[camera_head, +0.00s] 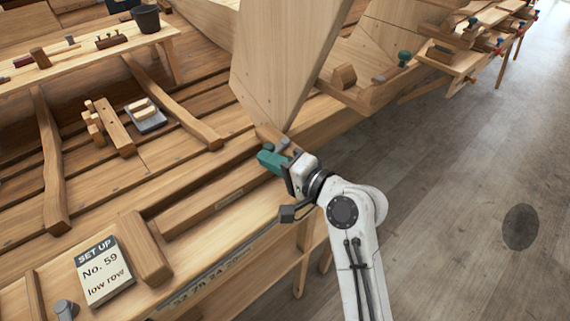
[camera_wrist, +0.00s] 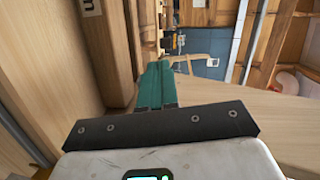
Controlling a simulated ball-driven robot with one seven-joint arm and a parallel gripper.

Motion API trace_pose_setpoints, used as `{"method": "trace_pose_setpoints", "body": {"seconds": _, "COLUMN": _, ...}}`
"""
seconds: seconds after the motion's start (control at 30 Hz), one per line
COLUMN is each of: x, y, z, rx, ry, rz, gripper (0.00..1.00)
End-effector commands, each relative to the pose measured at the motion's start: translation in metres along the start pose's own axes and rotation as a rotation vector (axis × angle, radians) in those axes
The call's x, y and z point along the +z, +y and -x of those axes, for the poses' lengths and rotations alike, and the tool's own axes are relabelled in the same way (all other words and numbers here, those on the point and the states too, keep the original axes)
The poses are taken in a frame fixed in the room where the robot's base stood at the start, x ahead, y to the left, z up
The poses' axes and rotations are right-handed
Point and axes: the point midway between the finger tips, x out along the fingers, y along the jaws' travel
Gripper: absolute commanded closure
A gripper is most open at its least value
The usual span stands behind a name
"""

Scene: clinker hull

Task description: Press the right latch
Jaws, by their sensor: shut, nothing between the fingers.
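My gripper (camera_head: 264,158) has teal fingers, pressed together and empty. It is at the right end of the long wooden rail, below the foot of a tall slanted board. A small grey knob-like part (camera_head: 283,143), possibly the right latch, shows just beyond the fingers. I cannot tell whether the fingers touch it. Another grey knob (camera_head: 66,309), possibly the left latch, stands at the bottom left. In the wrist view the shut teal fingers (camera_wrist: 155,70) point ahead between wooden surfaces, and no latch can be made out there.
A tall slanted board (camera_head: 275,60) rises close behind my gripper. A "SET UP No. 59 low row" card (camera_head: 103,271) lies on the hull's near edge. A wooden block (camera_head: 146,248) stands beside it. Grey plank floor (camera_head: 460,200) is open at the right.

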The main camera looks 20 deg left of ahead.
Motion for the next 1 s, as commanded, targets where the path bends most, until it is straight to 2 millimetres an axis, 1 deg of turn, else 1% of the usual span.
{"method": "trace_pose_setpoints", "body": {"seconds": 0.33, "x": 0.003, "y": -0.002, "z": -0.011, "rx": 0.0, "ry": 0.001, "rz": 0.0, "gripper": 1.0}}
{"method": "trace_pose_setpoints", "body": {"seconds": 1.0, "x": 0.003, "y": -0.002, "z": -0.013, "rx": 0.0, "ry": 0.001, "rz": 0.001, "gripper": 1.0}}
